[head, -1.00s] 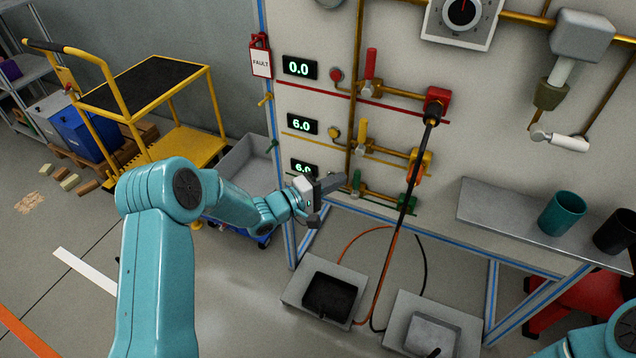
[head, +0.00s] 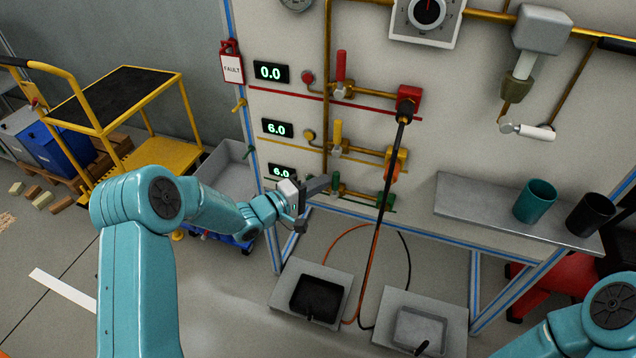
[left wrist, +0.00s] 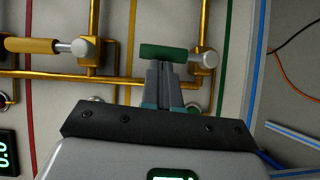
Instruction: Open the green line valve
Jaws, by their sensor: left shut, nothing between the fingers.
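The green line valve has a green lever handle (head: 336,182) standing upright, across its brass pipe, in the lowest row of the panel. In the left wrist view the green handle (left wrist: 164,52) lies across the picture, with its metal pivot knob at its right end. My left gripper (head: 318,186) is at the left of this handle, its fingers shut and empty. In the left wrist view the shut fingertips (left wrist: 160,68) come right up to the middle of the handle; I cannot tell whether they touch it. Only a blue-green part of my right arm shows, without its gripper.
Above stand the yellow lever (head: 338,132) and the red lever (head: 341,66). A grey shelf (head: 470,207) with two cups juts out at right. A yellow cart (head: 115,95) stands at left.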

